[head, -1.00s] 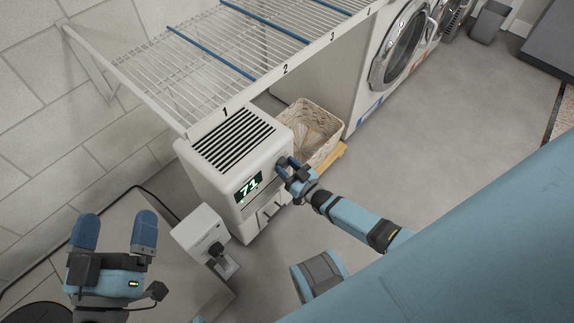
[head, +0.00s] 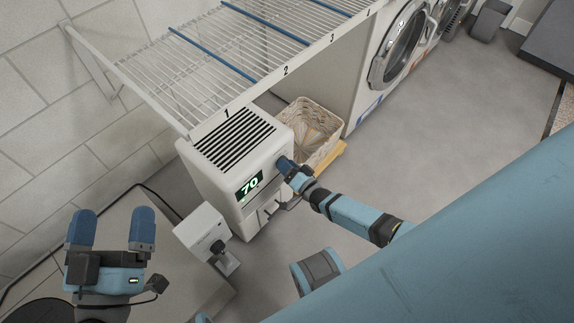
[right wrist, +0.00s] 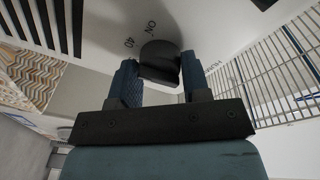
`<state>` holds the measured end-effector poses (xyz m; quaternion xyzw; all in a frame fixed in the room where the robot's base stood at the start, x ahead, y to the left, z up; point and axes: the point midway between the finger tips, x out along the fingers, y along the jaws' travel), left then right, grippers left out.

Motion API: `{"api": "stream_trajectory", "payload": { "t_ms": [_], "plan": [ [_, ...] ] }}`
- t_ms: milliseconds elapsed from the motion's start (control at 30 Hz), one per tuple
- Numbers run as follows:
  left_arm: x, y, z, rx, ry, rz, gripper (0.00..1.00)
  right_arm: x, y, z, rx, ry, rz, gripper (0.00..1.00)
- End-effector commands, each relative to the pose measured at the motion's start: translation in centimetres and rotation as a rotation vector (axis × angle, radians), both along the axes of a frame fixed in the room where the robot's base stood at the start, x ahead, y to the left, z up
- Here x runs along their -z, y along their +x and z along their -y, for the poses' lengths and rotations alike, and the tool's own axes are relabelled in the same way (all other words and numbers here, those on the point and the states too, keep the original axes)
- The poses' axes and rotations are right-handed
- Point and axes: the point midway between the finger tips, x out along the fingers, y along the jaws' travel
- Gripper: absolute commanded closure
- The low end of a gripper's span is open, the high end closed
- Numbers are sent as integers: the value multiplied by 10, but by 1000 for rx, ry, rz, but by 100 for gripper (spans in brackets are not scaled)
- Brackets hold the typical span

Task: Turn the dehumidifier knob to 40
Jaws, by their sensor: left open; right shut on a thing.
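The white dehumidifier (head: 215,170) stands under the wire shelf, and its green display (head: 250,186) reads 70. My right gripper (head: 284,164) is at the right part of its front face. In the right wrist view my right gripper (right wrist: 160,85) is shut on the dark knob (right wrist: 160,60), with one finger on each side. The labels ON and 40 show on the panel to the upper left of the knob. The knob is hidden by the gripper in the head view. My left gripper (head: 112,230) is open and empty at the lower left.
A white wire shelf (head: 220,65) with numbered positions hangs over the dehumidifier. A wicker basket (head: 312,130) sits just right of it. A small white box (head: 203,230) stands in front of it. Washing machines (head: 400,50) stand further back.

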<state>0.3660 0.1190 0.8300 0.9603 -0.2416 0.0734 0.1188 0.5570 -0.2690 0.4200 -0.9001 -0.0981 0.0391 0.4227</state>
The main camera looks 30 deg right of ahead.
Motion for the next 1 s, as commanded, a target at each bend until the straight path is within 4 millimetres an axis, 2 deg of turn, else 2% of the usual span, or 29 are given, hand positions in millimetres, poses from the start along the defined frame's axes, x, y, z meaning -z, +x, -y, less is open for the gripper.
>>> {"api": "stream_trajectory", "payload": {
  "t_ms": [300,767,800,900,1000],
  "plan": [
    [4,0,-2,-5,7,-14,0,0,0,0,-1,87,-32,80],
    [3,0,-1,-4,7,-13,0,0,-1,0,-1,98,-35,80],
    [3,0,-1,-4,6,-11,0,0,0,0,-1,98,-35,50],
    [2,1,-1,-3,6,-8,0,0,0,0,0,98,-35,32],
    [1,2,-1,-2,5,-5,0,0,0,0,0,98,-35,32]
  ]
}}
